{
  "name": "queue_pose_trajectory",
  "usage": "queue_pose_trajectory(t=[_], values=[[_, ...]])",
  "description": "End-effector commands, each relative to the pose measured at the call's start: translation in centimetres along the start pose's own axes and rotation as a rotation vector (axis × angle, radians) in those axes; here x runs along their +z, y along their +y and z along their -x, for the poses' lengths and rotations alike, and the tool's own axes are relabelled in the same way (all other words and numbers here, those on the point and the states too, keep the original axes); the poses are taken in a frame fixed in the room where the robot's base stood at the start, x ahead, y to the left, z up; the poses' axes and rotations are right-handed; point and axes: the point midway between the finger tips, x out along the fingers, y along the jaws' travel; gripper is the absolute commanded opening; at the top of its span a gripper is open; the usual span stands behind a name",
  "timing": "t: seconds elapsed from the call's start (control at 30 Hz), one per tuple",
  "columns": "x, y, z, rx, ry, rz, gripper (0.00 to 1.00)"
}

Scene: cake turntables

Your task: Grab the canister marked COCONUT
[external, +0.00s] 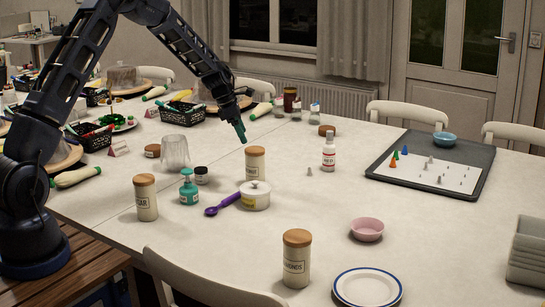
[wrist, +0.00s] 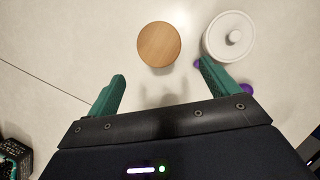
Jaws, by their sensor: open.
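Three cream canisters with wooden lids stand upright on the white table. The middle canister (external: 255,165) has a label too small to read. The left canister (external: 146,198) reads like SUGAR, its first letters unclear. The front canister (external: 296,262) reads like ALMONDS. My gripper (external: 241,133) is open and empty, pointing down just above and left of the middle canister. In the wrist view, a round wooden lid (wrist: 159,44) shows ahead of the gap between my green fingers (wrist: 163,82); the canister's body and label are hidden there.
A white lidded pot (external: 255,196) stands close in front of the middle canister, with a purple scoop (external: 223,205) beside it. A red-labelled bottle (external: 328,152) stands right.

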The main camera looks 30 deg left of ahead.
Motion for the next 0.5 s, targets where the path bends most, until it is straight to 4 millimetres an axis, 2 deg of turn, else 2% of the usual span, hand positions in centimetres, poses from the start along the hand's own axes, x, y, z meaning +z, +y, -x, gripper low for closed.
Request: queue_pose_trajectory(t=[0.27,0.5], values=[[0.0,0.2,-2.1,-0.002,-0.001,0.025,0.87],[0.0,0.2,-5.5,-0.003,0.000,0.023,0.87]])
